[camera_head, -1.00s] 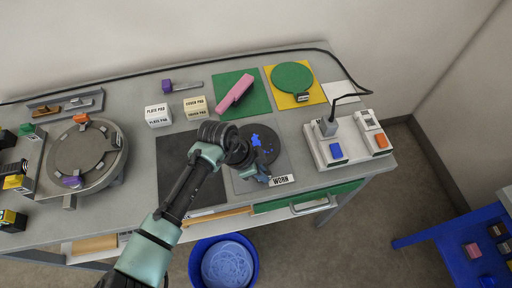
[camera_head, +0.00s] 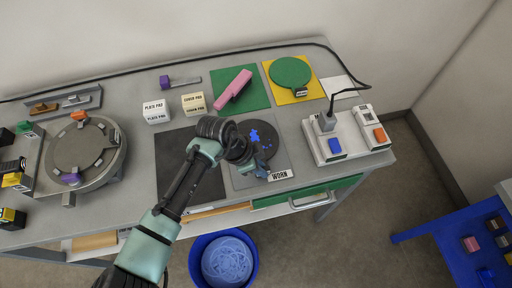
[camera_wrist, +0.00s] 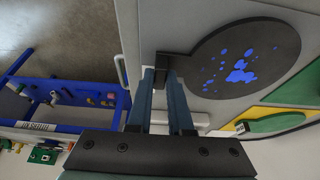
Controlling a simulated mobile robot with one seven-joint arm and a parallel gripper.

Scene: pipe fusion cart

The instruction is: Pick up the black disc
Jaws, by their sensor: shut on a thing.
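The black disc (camera_head: 266,137) carries bright blue spots and lies over a grey square plate by the "WORN" label (camera_head: 281,175). My gripper (camera_head: 262,173) is at the disc's near edge, with my arm partly covering the disc's left side. In the wrist view the disc (camera_wrist: 245,62) is large at the upper right, with a small dark tab on its left side. My gripper (camera_wrist: 165,75) is shut on that tab. I cannot tell any gap between disc and plate.
A dark square mat (camera_head: 185,165) lies left of the disc. A switch box (camera_head: 345,137) with a cable stands at right. A green disc (camera_head: 291,73) is on a yellow mat behind. A blue bin (camera_head: 200,265) stands below the front edge.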

